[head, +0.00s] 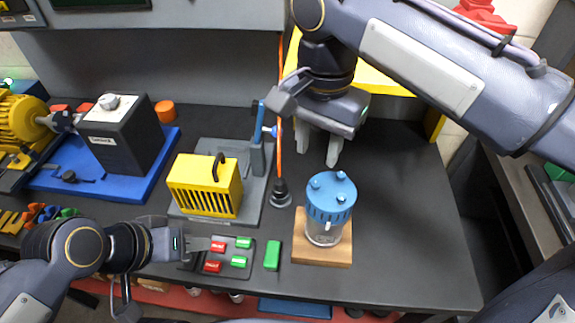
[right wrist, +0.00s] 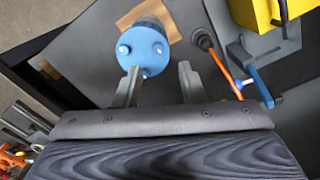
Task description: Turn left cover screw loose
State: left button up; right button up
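A blue round cover (head: 331,203) with three light-blue screws sits on a clear jar (head: 323,232). The left cover screw (head: 314,184) stands upright on its top. In the right wrist view the blue cover (right wrist: 140,60) lies just beyond one fingertip, with its screws facing the camera. My right gripper (head: 318,155) is open and empty, behind and above the cover; its fingers also show apart in the right wrist view (right wrist: 159,72). My left gripper (head: 206,245) is low at the left, by the button panel; its finger gap is not clear.
The jar stands on a wooden block (head: 322,259). A button panel (head: 225,262) and a yellow motor housing (head: 205,192) are to its left. An orange cable (head: 280,120) hangs to a black plug (head: 281,195). The table right of the jar is clear.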

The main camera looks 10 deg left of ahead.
aim_at(315, 184)
notch_tip(315, 184, down, 7)
jog(key=shift+d+f+b, duration=0.15)
jog(key=shift+f+b, duration=0.05)
jog(key=shift+b, duration=0.2)
grip_shut()
